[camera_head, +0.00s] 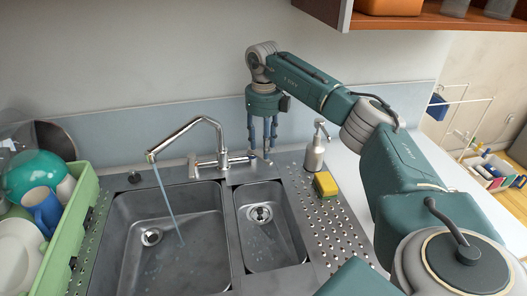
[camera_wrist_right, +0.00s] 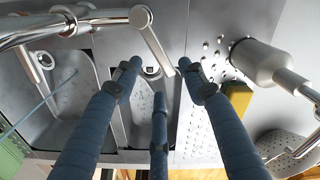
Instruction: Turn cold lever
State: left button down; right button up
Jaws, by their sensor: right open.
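The chrome faucet (camera_head: 203,126) stands behind the sink, its spout swung left with a stream of water (camera_head: 168,198) falling into the left basin. A lever (camera_head: 192,166) is on its left end and another lever (camera_head: 243,159) on its right end. Which lever is marked cold cannot be told. My right gripper (camera_head: 264,143) is open and points down at the right lever. In the right wrist view the right lever (camera_wrist_right: 152,44) lies between the spread fingers of my gripper (camera_wrist_right: 160,84), with no clear contact. My left gripper is not in view.
A soap dispenser (camera_head: 315,148) and a yellow sponge (camera_head: 325,185) stand right of the faucet. A green dish rack (camera_head: 72,213) with dishes is at the left. The two-basin sink (camera_head: 231,225) lies in front. A shelf (camera_head: 430,20) hangs at the upper right.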

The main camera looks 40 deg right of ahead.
aim_at(260, 156)
jog(key=shift+f+p, duration=0.35)
jog(key=shift+f, duration=1.8)
jog(key=shift+w+d, duration=0.1)
grip_shut()
